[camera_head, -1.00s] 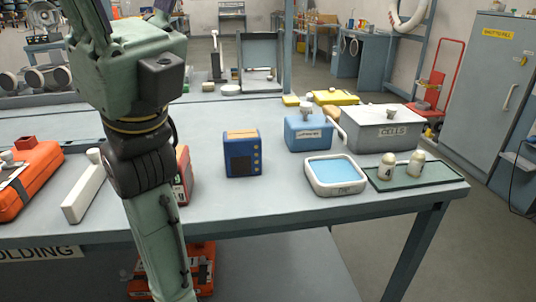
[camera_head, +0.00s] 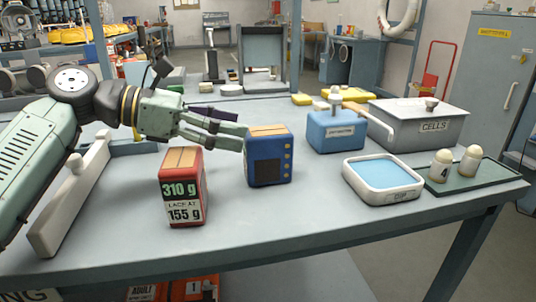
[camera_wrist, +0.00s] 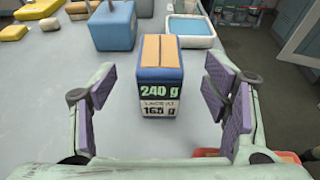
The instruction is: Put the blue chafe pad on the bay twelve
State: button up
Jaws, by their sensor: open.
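A blue block (camera_head: 272,160) with a tan top strip and yellow dots stands upright on the table; it is the likeliest blue pad, but nothing in view names it. In the wrist view the block (camera_wrist: 160,78) stands ahead between my fingers, its label reading 240 g. My gripper (camera_head: 242,138) is open and level at the block's left side. In the wrist view the purple-padded fingers of my gripper (camera_wrist: 164,82) are spread, with a gap on both sides of the block. I cannot make out a bay marked twelve.
A red block (camera_head: 182,188) labelled 310 g stands close below my gripper. A white tray (camera_head: 383,198) with a light blue inside, a blue box (camera_head: 334,132), a grey CELLS box (camera_head: 415,128) and a green mat (camera_head: 492,175) with two white bottles lie to the right.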

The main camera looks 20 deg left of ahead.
aim_at(264, 131)
jog(key=x, duration=0.7)
jog(key=shift+w+d, duration=0.1)
jog(key=shift+w, duration=0.05)
jog(key=shift+c, duration=0.3)
jog(key=c, duration=1.5)
grip_shut()
